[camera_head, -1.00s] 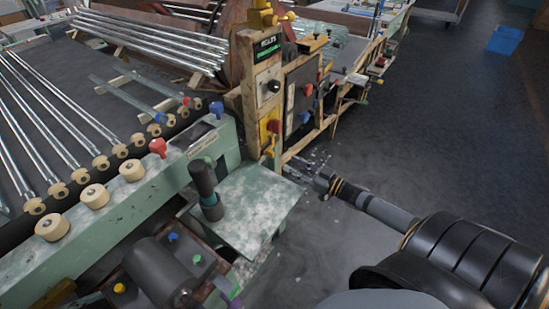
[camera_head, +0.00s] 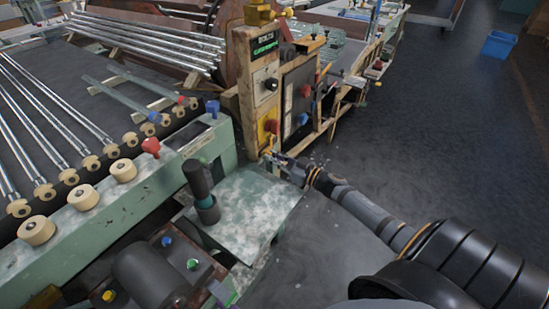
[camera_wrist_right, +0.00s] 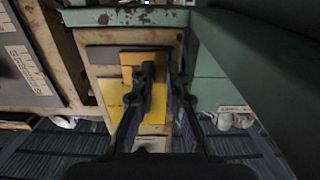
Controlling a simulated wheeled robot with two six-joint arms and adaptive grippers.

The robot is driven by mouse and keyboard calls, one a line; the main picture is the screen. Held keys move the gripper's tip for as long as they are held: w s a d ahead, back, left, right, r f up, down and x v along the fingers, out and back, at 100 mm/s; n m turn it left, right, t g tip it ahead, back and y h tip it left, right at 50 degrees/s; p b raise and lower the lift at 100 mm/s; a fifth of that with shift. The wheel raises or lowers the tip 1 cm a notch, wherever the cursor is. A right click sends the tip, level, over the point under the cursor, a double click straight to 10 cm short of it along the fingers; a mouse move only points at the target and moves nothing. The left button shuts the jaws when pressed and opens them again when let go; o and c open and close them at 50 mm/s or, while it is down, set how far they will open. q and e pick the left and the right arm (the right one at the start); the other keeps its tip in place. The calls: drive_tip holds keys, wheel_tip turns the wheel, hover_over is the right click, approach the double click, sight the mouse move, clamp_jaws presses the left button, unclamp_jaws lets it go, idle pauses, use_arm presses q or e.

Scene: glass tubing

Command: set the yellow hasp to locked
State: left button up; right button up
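The yellow hasp shows as a yellow plate (camera_head: 267,135) on the side of the worn wooden post. In the right wrist view the yellow plate (camera_wrist_right: 131,92) is straight ahead, partly covered by my fingers. Its moving part and its setting cannot be made out clearly. My right gripper (camera_head: 273,158) is at the lower end of the plate, reaching in from the right. In the right wrist view its two dark fingers (camera_wrist_right: 163,82) stand apart with yellow showing between them; contact cannot be told. My left gripper is not in view.
The wooden post (camera_head: 245,95) carries a red knob and a dark panel (camera_head: 297,95). A green metal plate (camera_head: 245,215) lies just below my gripper. Rollers and glass tubes (camera_head: 50,120) fill the left. The floor on the right (camera_head: 440,120) is open, with a blue bin (camera_head: 498,44).

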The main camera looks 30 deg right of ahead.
sight(269, 148)
clamp_jaws()
drive_tip(key=shift+w+d, duration=0.25)
drive_tip(key=shift+d, duration=0.35)
drive_tip(key=shift+w+d, duration=0.25)
drive_tip(key=shift+d, duration=0.45)
drive_tip(key=o, duration=0.6)
unclamp_jaws()
drive_tip(key=shift+d, duration=0.1)
drive_tip(key=shift+o, duration=0.2)
